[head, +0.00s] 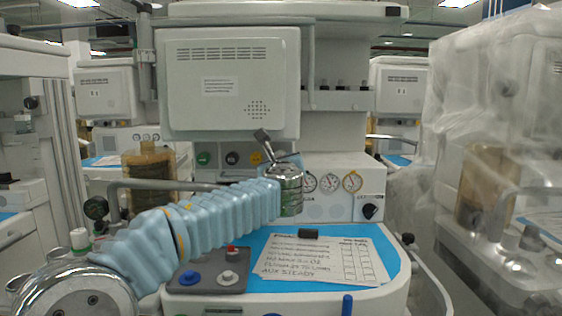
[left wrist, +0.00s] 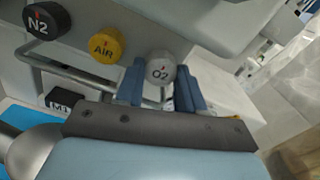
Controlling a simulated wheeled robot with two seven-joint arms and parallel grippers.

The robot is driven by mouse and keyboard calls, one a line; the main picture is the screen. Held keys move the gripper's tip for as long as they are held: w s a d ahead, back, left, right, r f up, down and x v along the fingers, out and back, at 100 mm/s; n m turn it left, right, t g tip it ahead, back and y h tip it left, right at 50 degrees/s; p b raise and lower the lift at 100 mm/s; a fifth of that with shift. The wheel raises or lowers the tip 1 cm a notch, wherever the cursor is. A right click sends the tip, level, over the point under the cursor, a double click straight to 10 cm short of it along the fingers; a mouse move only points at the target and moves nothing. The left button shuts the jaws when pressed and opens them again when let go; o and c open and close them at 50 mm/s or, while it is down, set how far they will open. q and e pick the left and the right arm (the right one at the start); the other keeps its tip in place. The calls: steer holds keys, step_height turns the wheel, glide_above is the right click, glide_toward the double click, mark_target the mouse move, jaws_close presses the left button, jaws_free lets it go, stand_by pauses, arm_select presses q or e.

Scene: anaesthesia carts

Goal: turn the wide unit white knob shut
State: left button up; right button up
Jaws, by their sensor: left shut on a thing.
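The white knob (left wrist: 160,70) is marked O2 and sits at the right end of a row of knobs in the left wrist view. My left gripper (left wrist: 160,82) is shut on it, with one blue finger on each side. In the head view my left gripper (head: 284,160) is up against the front panel of the wide unit (head: 330,162), and it hides the white knob there. My right gripper is not in view.
The yellow AIR knob (left wrist: 106,45) and black N2 knob (left wrist: 47,20) are left of the white knob. A metal rail (left wrist: 75,73) runs below them. Gauges (head: 331,182) are right of my gripper. A blue worktop (head: 283,252) with papers (head: 330,261) lies below.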

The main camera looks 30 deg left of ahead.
arm_select(q)
steer(key=shift+d+f, duration=0.1)
steer(key=shift+f, duration=0.1)
steer(key=o, duration=1)
steer(key=shift+r, duration=0.1)
steer(key=shift+o, duration=0.2)
steer(key=b+v, duration=0.2)
steer(key=v, duration=1.1)
steer(key=shift+s, duration=0.4)
steer(key=shift+d, duration=0.1)
steer(key=shift+c, duration=0.6)
steer(key=w+f+n+y+b, duration=0.1)
steer(key=n+b, duration=0.1)
steer(key=w+f+n+y+b, duration=0.1)
steer(key=n, duration=0.1)
steer(key=w+d+f+n+y+b, duration=0.1)
steer(key=b, duration=0.1)
steer(key=shift+d+f+n+g+b, duration=0.15)
steer(key=shift+f+n+g+b, duration=0.15)
steer(key=shift+f+n+g, duration=0.1)
steer(key=shift+c, duration=0.7)
steer(key=w+a+r+n+g+y+p, duration=0.1)
steer(key=w+a+r+n+y, duration=0.2)
steer(key=w+a+n, duration=0.2)
steer(key=w+a, duration=0.3)
steer(key=w, duration=0.1)
steer(key=shift+w+r, duration=0.2)
steer(key=shift+r, duration=0.1)
